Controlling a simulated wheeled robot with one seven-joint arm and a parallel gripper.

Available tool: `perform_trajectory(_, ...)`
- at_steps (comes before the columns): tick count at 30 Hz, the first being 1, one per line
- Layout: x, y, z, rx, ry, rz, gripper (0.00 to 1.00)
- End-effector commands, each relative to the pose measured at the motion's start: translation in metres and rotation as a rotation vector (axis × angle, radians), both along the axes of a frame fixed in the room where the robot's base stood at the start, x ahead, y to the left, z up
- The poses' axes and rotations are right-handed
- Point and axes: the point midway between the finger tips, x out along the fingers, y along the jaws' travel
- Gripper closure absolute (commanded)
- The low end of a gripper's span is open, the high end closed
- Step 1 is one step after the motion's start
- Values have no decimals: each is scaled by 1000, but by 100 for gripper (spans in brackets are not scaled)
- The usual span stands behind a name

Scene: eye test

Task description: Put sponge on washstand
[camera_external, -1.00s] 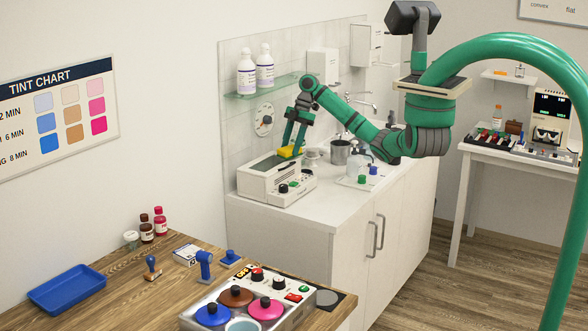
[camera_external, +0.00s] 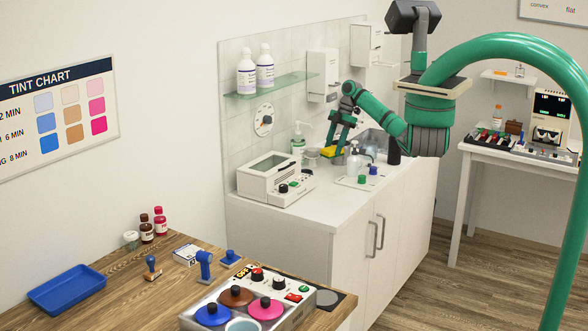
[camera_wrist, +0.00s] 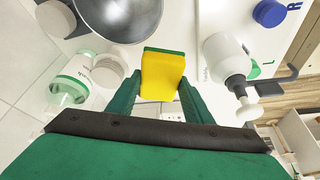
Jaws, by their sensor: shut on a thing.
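The yellow sponge with a green layer (camera_external: 327,152) is held between my gripper's fingers (camera_external: 331,149). In the wrist view the sponge (camera_wrist: 163,76) sticks out beyond the green fingertips (camera_wrist: 160,96), which are shut on it. The white washstand (camera_external: 322,208) stands against the tiled wall, with a basin towards its far end. My gripper holds the sponge over the middle of the washstand top, apparently a little above it. I cannot tell the exact gap below the sponge.
A white pump bottle (camera_wrist: 225,58), a green-labelled bottle (camera_wrist: 72,80) and a dark round vessel (camera_wrist: 118,14) stand close around the sponge. A white box with a window (camera_external: 268,176) is to the left. The front left of the washstand top is clear.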

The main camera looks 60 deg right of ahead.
Motion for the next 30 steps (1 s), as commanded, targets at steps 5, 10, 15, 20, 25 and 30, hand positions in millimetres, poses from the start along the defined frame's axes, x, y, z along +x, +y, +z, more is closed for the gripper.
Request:
perform_trajectory(5, 0, 0, -26, 0, 0, -1, 75)
perform_trajectory(10, 0, 0, -37, 0, -1, 0, 75)
perform_trajectory(15, 0, 0, -57, 2, 1, -1, 75)
perform_trajectory(20, 0, 0, -71, 0, -1, 0, 75)
perform_trajectory(25, 1, 0, -71, -1, -2, -1, 75)
perform_trajectory(30, 1, 1, -74, 0, -1, 0, 75)
